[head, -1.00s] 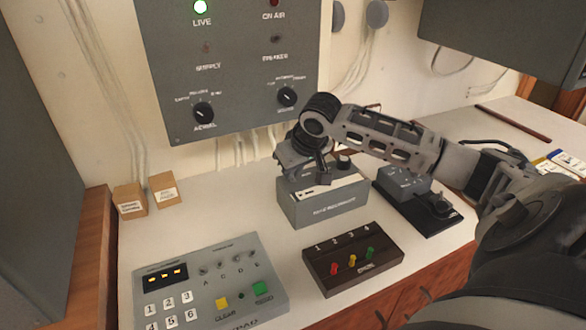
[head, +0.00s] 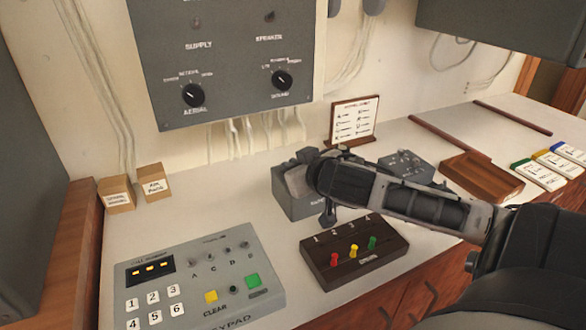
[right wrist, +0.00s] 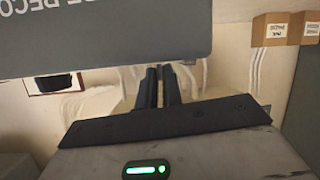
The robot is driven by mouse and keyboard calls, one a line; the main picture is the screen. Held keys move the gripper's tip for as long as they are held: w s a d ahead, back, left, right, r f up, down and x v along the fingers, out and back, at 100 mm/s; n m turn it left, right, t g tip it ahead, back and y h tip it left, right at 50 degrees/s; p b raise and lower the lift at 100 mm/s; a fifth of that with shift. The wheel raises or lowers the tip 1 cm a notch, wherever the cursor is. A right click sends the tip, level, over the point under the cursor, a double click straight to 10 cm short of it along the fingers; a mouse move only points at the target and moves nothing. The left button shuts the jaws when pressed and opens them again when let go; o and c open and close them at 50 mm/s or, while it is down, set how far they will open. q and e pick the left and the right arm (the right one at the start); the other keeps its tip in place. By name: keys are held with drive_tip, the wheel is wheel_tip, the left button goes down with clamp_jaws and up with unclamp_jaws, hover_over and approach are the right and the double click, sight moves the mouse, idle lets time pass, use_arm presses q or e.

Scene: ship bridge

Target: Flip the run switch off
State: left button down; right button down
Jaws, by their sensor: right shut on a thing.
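The recorder (head: 292,205), a grey box, stands on the counter, and its lettered face also shows in the right wrist view (right wrist: 110,35). My right gripper (head: 328,215) is at the recorder, and its arm covers most of the box's top and right side. In the right wrist view its two dark fingers (right wrist: 160,87) are close together, with their tips at the edge of the recorder. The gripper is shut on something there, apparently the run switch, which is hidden. The switch's position cannot be seen. My left gripper is not in view.
A brown block with coloured levers (head: 354,256) stands close in front of the recorder. A keypad (head: 195,285) is at the front left. A grey device (head: 407,163) and a wooden tray (head: 482,178) lie right. Bare counter lies left of the recorder.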

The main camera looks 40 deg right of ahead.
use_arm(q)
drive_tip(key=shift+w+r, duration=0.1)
use_arm(e)
drive_tip(key=shift+s+t, duration=0.1)
drive_tip(key=shift+t, duration=0.2)
drive_tip(key=c, duration=1.6)
unclamp_jaws()
drive_tip(key=shift+a, duration=0.1)
